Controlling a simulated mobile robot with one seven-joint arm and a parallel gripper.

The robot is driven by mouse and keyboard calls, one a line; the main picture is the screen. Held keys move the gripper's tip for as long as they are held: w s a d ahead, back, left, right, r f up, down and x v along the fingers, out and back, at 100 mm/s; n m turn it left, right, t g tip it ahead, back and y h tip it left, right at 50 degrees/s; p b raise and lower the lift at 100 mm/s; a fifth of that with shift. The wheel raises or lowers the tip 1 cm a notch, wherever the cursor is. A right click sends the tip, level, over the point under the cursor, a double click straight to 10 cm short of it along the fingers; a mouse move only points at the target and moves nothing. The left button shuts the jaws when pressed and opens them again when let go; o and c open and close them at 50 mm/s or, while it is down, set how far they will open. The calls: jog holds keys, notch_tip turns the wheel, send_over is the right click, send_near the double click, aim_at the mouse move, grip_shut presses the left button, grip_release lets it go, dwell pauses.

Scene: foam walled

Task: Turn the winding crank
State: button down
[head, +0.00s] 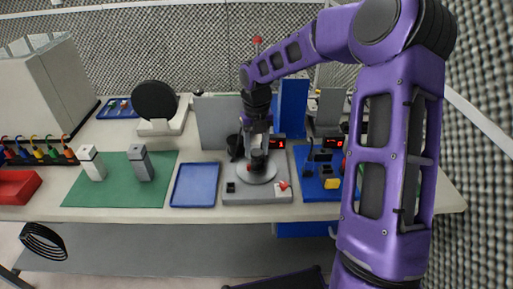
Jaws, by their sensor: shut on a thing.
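What looks like the winding crank is a round light-grey disc (258,174) with a dark upright handle. It sits on a grey box-like station (243,195) at the middle of the bench. My gripper (257,153) comes down from above onto the dark handle over the disc and is shut on it. The fingers and the arm above partly hide the handle, so its exact shape is hard to tell. The station also has a small black square at its front left and a small red-and-white piece at its front right.
A blue tray (195,185) lies left of the station, and a green mat (121,180) with two grey blocks lies farther left. A blue board (320,170) with small parts and a red display stands at right. A grey panel (218,121) rises behind. My arm covers the right side.

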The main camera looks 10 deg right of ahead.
aim_at(256, 152)
jog(key=shift+c, duration=1.7)
grip_release()
jog(key=shift+r, duration=0.15)
notch_tip(256, 152, up, 17)
